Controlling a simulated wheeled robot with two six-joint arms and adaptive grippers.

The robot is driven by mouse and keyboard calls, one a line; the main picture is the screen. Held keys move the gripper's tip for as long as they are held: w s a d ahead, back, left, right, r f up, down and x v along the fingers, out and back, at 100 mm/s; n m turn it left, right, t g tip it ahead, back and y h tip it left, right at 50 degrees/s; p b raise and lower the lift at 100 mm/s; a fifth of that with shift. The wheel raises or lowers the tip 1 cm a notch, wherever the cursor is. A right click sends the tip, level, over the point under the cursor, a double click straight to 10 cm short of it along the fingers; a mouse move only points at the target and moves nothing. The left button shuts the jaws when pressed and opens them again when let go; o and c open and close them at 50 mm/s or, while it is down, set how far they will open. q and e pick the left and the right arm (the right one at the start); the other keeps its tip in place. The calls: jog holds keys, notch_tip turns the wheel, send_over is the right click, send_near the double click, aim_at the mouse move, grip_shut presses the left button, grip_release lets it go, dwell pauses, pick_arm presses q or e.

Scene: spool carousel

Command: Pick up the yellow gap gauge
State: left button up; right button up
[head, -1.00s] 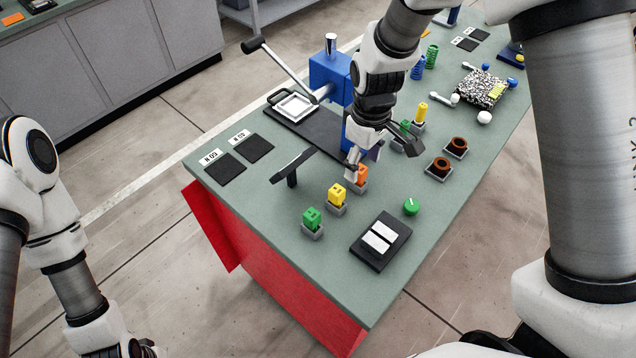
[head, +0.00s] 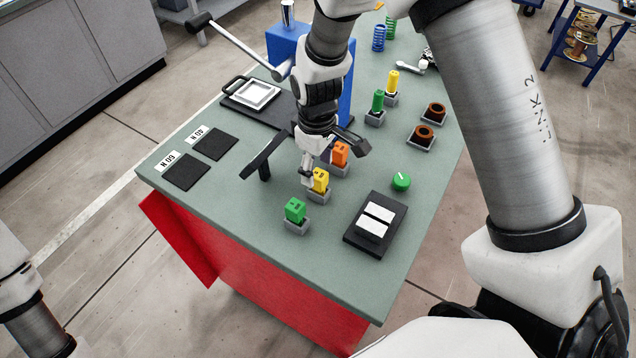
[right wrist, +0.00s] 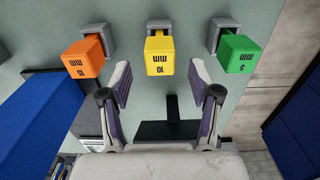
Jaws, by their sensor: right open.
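The yellow gap gauge (head: 320,180) is a block standing upright in a small grey holder, between the green gauge (head: 295,210) and the orange gauge (head: 340,153). In the right wrist view the yellow gauge (right wrist: 160,55), marked 10 MM, lies ahead between the two fingers. My right gripper (right wrist: 160,80) is open and empty, with its fingers apart on either side of the gauge's line and not touching it. In the head view my right gripper (head: 307,170) hangs just behind and above the yellow gauge. My left gripper is out of view.
The orange gauge (right wrist: 83,57) and green gauge (right wrist: 239,53) flank the yellow one closely. A black T-shaped stand (head: 265,158) is left of my right gripper. A blue press (head: 290,45) stands behind. A black tray (head: 376,225) with white pads lies front right.

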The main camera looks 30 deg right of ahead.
aim_at(319, 174)
notch_tip(319, 174, down, 5)
jog(key=shift+s+d+f+p, duration=0.1)
jog(key=shift+s+p, duration=0.05)
jog(key=shift+p, duration=0.8)
jog(key=shift+f, duration=0.1)
jog(key=shift+s, duration=0.1)
jog(key=c, duration=1.1)
jog(key=shift+r, duration=0.2)
